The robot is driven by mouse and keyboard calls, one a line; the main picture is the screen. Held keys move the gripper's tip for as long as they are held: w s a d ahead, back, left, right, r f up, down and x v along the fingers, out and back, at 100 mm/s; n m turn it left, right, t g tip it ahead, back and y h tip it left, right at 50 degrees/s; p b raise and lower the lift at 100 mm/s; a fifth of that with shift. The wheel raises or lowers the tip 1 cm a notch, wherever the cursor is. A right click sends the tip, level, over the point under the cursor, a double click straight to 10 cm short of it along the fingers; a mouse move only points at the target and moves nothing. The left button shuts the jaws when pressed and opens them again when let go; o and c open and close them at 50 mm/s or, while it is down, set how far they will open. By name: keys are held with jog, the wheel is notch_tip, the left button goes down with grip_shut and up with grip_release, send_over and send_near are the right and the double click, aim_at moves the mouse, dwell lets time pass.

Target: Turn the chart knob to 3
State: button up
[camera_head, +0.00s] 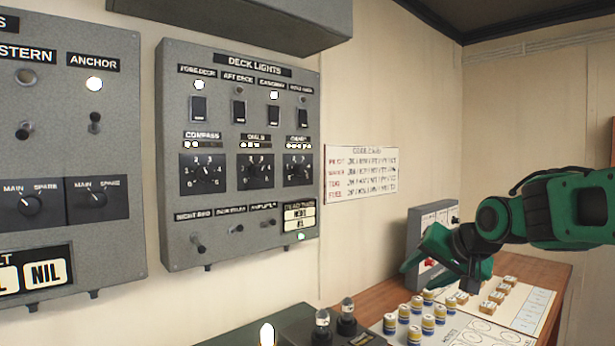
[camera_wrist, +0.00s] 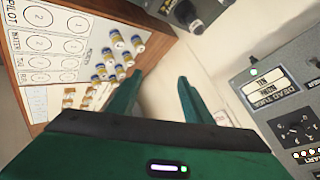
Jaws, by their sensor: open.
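The chart knob (camera_head: 298,170) is a dark rotary knob on a black numbered plate, the rightmost of three in the middle row of the grey DECK LIGHTS panel (camera_head: 225,210). Its pointer setting is too small to read. My green gripper (camera_head: 418,260) is right of the panel and lower than the knob, over the back of the desk. In the wrist view my gripper (camera_wrist: 157,92) has its two fingers apart with nothing between them, well left of the knob.
A wooden desk (camera_head: 553,275) holds several yellow-and-blue cylinders (camera_head: 428,324) and small blocks (camera_head: 497,296). A small grey box (camera_head: 425,222) with red parts stands behind my gripper. A code card (camera_head: 361,173) hangs on the wall. Toggles and the compass and dials knobs flank the chart knob.

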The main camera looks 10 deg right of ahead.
jog(key=w+a+r+t+y, duration=0.3)
jog(key=w+a+r+y, duration=0.1)
jog(key=w+a+r, duration=0.6)
jog(key=t+y, duration=0.2)
jog(key=y, duration=0.2)
send_near(304, 171)
jog(key=x, duration=0.8)
jog(key=shift+w+a, duration=0.1)
jog(key=shift+w, duration=0.1)
jog(key=shift+c, duration=0.4)
jog(key=c, duration=1)
